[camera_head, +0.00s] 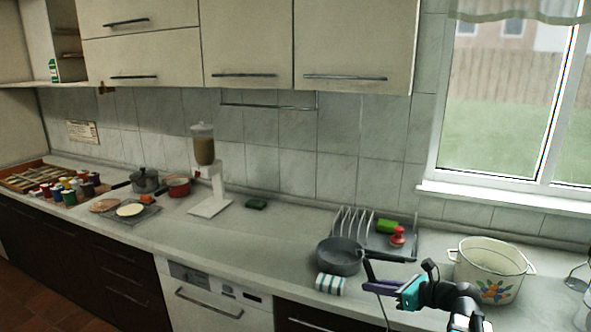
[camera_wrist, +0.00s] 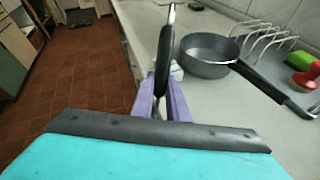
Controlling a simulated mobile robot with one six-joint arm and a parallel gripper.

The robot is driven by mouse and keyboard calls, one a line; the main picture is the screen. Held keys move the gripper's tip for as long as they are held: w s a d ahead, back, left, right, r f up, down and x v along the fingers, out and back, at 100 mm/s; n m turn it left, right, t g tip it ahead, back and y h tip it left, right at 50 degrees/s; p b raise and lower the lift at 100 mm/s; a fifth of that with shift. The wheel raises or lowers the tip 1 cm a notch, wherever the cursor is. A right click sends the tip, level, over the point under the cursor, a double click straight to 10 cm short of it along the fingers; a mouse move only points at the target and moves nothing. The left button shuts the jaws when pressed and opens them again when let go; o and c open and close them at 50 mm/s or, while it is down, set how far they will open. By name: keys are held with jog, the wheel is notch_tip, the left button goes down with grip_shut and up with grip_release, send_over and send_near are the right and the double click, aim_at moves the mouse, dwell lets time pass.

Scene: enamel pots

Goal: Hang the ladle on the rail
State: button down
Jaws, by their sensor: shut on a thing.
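My gripper (camera_head: 372,285) is at the counter's front edge, in front of the grey pan. Its purple fingers are shut on the ladle (camera_head: 367,268). In the wrist view the ladle (camera_wrist: 165,55) shows a black handle with a shiny metal end, standing up between the fingers (camera_wrist: 163,100). In the head view a thin part runs down below the fingers; its bowl cannot be made out. The rail (camera_head: 268,107) is a thin metal bar on the tiled wall under the cabinets, up and left of my gripper and apart from the ladle.
The grey pan (camera_head: 341,256) is close behind my gripper, beside a striped cloth (camera_head: 330,284) and a dish rack (camera_head: 352,222). A flowered enamel pot (camera_head: 490,268) stands right. A dispenser (camera_head: 204,150) stands left of the rail. The counter below the rail is mostly clear.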

jog(key=s+a+f+n+g+y+b, duration=0.1)
jog(key=s+a+f+b, duration=0.1)
jog(key=a+f, duration=0.3)
jog(key=shift+a+f+b, duration=0.2)
jog(key=shift+a+b, duration=0.2)
jog(key=shift+b, duration=0.5)
